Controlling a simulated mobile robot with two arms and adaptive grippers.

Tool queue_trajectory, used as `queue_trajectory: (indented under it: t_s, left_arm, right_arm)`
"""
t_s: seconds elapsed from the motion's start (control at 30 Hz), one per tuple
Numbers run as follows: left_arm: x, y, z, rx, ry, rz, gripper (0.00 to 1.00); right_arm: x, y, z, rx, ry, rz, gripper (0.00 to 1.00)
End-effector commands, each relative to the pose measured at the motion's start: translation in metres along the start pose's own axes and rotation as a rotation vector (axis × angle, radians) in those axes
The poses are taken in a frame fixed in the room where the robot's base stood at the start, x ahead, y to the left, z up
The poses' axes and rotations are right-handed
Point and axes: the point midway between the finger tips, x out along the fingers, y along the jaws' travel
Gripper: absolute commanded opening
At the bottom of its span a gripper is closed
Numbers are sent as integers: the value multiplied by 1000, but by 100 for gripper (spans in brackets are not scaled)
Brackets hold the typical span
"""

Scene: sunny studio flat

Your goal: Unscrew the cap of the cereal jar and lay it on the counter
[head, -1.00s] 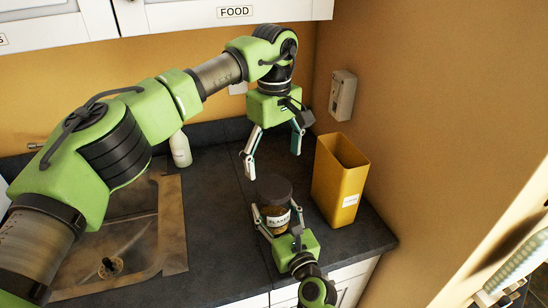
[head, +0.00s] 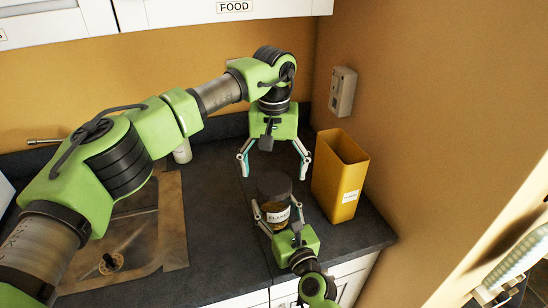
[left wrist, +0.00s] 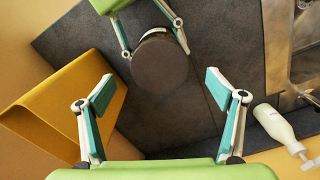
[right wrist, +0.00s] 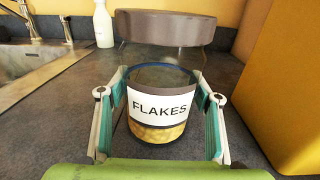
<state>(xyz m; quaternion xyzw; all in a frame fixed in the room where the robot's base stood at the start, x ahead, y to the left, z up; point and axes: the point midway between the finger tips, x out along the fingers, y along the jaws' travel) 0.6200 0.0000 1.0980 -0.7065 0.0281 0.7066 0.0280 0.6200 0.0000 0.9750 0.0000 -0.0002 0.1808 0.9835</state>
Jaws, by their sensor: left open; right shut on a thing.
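The cereal jar (head: 277,213), labelled FLAKES, stands upright on the dark counter. Its wide dark cap (head: 274,185) is over its top. In the right wrist view the cap (right wrist: 165,28) shows above the jar (right wrist: 160,105); I cannot tell whether clear glass or a gap lies between. My right gripper (head: 278,208) is shut around the jar's sides. My left gripper (head: 273,170) is open and empty, pointing down behind and above the cap. In the left wrist view the cap (left wrist: 160,63) is beyond the open fingertips, touching neither.
A yellow bin (head: 340,180) stands close right of the jar. The sink (head: 125,240) and a white bottle (head: 182,152) are to the left. The counter (head: 215,215) between sink and jar is clear. A wall box (head: 342,91) is at the back right.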

Motion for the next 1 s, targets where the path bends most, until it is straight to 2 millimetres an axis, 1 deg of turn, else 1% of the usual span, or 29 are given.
queue_trajectory:
  t_s: [0.03, 0.2, 0.33, 0.57, 0.6, 0.63, 0.73, 0.77, 1.0]
  left_arm:
    - [8, 0, 1, 0, -3, 0, 86]
    - [26, 0, 0, -1, -1, 0, 86]
    - [32, 0, 0, -1, 0, 0, 86]
    - [32, 0, 0, -1, 0, 0, 86]
    - [32, 0, 0, -1, 0, 0, 80]
    - [32, 0, 0, -1, 0, 0, 73]
    - [32, 0, 0, -1, 0, 0, 47]
    - [32, 0, 0, -1, 0, 0, 42]
    - [32, 0, 0, -23, 0, 0, 41]
  right_arm:
    - [-1, 0, -3, -1, 5, 1, 0]
    - [0, 0, -2, -1, 5, 1, 0]
    - [0, 0, -2, -1, 5, 1, 0]
    - [0, 0, -3, -1, 5, 1, 0]
    - [0, 0, -3, -1, 5, 1, 0]
    - [0, 0, -3, -1, 5, 1, 0]
    - [0, 0, -2, -1, 5, 1, 0]
    - [0, 0, -2, -1, 5, 1, 0]
    - [0, 0, -2, -1, 4, 1, 0]
